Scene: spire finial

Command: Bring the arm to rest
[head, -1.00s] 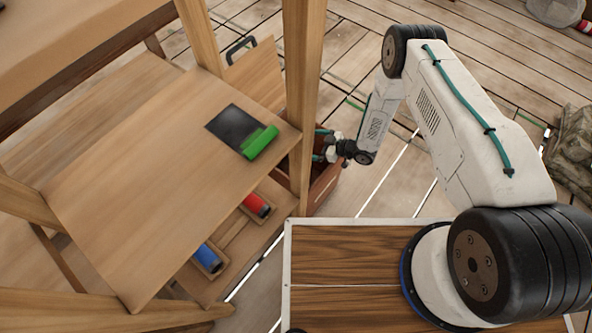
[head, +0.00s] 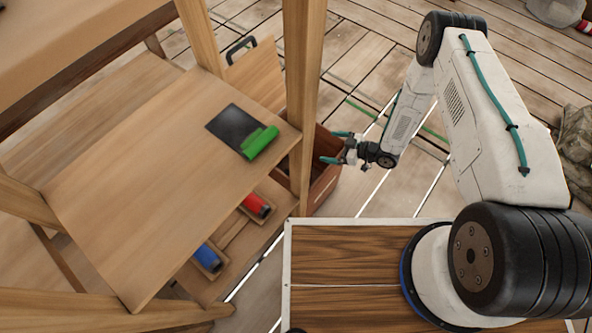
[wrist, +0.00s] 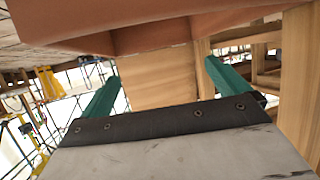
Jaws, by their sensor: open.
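My gripper (head: 334,147) is open and empty in the head view, with its teal fingers pointing left toward the wooden box behind the shelf post. In the wrist view my gripper (wrist: 158,85) shows two teal fingers spread apart with nothing between them. My white arm bends across the right side of the head view.
The brown box (head: 322,180) is beside a shelf post (head: 302,90).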

